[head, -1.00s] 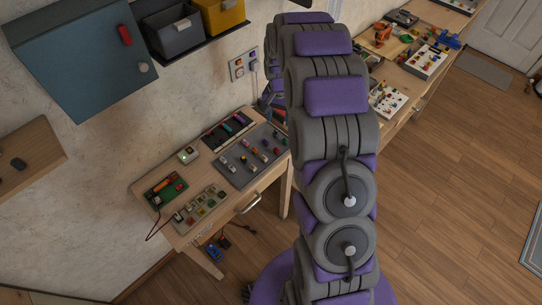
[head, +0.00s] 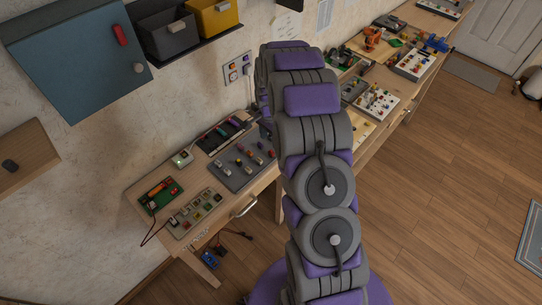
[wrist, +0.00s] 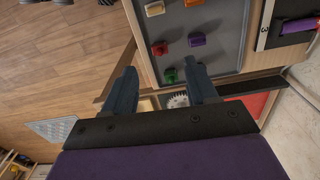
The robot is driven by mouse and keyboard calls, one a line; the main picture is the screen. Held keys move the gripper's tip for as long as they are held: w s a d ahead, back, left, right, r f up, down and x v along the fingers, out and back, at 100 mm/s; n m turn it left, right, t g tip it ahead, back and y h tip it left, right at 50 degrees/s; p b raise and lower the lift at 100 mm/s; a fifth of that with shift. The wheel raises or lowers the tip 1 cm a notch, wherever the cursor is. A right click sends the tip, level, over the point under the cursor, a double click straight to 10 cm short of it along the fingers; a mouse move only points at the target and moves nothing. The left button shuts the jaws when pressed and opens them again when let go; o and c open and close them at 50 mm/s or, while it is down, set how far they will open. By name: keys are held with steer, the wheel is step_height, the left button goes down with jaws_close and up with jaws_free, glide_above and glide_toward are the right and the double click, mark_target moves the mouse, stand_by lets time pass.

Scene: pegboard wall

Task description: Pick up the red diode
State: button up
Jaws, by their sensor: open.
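A small red part (wrist: 159,47), which may be the red diode, sits on the grey component board (wrist: 205,58) in the wrist view. A green part (wrist: 171,75) is just below it, and a purple part (wrist: 197,40) is to its right. My gripper (wrist: 160,67) is open and empty, with its two dark fingers pointing toward the board and the red part showing beyond the gap between them. In the head view, the grey board (head: 226,172) lies on the desk with rows of small coloured parts.
A circuit board (head: 161,194) and a tray of small modules (head: 194,213) lie at the desk's left end. A black tray of parts (head: 222,136) is against the wall. A wall outlet (head: 237,69) has a plugged-in cable. More boards (head: 378,102) cover the bench to the right.

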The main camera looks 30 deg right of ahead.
mark_target(271, 153)
step_height(271, 153, down, 3)
steer(key=shift+a+r, duration=0.15)
steer(key=shift+r, duration=0.05)
steer(key=shift+d+f+b, duration=0.3)
steer(key=shift+f, duration=0.15)
steer(key=f+b, duration=0.1)
steer(key=f, duration=0.3)
steer(key=shift+d+f, duration=0.2)
steer(key=shift+a+f, duration=0.1)
steer(key=shift+f, duration=0.05)
steer(key=shift+a, duration=0.15)
steer(key=shift+d, duration=0.25)
steer(key=c, duration=0.7)
steer(key=shift+a, duration=0.1)
jaws_close()
